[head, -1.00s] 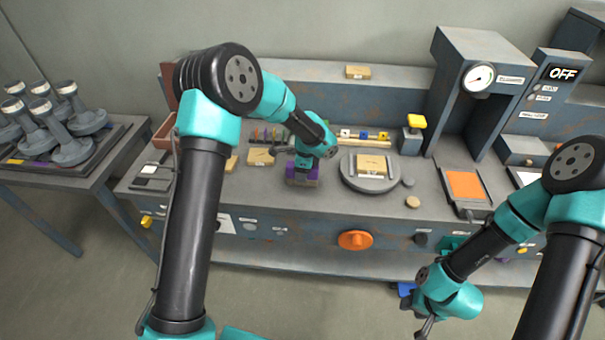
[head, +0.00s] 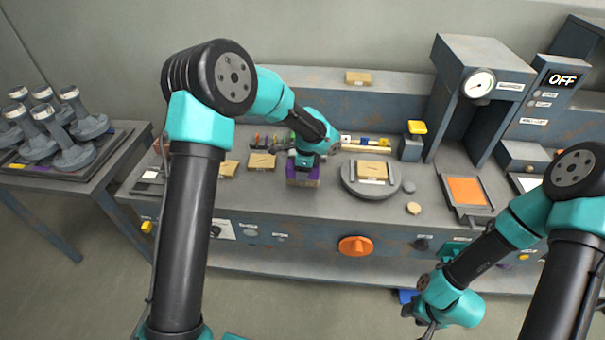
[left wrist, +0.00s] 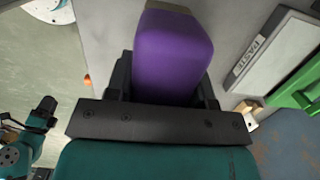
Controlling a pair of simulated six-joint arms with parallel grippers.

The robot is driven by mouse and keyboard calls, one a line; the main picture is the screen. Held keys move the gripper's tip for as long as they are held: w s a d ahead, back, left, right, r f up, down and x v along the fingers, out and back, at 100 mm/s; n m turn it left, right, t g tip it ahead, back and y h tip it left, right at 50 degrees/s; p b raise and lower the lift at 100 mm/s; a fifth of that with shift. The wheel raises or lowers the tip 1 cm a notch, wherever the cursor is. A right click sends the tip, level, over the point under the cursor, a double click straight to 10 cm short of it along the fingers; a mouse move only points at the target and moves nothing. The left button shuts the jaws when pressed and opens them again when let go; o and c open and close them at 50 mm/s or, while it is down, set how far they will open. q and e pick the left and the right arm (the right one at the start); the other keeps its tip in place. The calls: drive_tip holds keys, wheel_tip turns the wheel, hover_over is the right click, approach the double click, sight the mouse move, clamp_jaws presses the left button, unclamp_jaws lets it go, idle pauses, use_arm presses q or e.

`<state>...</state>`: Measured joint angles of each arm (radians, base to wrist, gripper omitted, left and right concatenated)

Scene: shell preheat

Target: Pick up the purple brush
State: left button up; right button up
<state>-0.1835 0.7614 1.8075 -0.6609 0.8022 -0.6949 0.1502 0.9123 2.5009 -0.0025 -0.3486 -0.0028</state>
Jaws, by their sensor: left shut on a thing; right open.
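The purple brush (head: 303,172) is under my left gripper (head: 304,160), above or at the worktop left of the round plate in the head view. In the left wrist view the purple brush (left wrist: 172,55) is a rounded purple block with a tan end, held between the dark jaws of my left gripper (left wrist: 165,90). My left gripper is shut on it. I cannot tell clearly whether its lower side touches the worktop. My right gripper (head: 418,320) is open in front of the bench at the lower right, partly hidden by its own arm.
A round plate (head: 350,185) carrying a tan block (head: 372,171) is just right of the brush. Tan blocks lie to its left, one of them here (head: 262,161). Behind are a tray of small coloured items (head: 365,141) and a yellow-topped post (head: 417,127). An orange knob (head: 356,246) is on the front.

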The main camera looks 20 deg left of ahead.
use_arm(q)
drive_tip(key=s+d, duration=0.2)
drive_tip(key=s, duration=0.5)
drive_tip(key=s+d+r, duration=0.1)
drive_tip(key=s+d, duration=0.1)
drive_tip(key=s, duration=0.5)
drive_tip(key=shift+s+d+r, duration=0.15)
drive_tip(key=shift+s+d, duration=0.1)
drive_tip(key=shift+s, duration=0.1)
drive_tip(key=o, duration=0.4)
drive_tip(key=shift+c, duration=1.1)
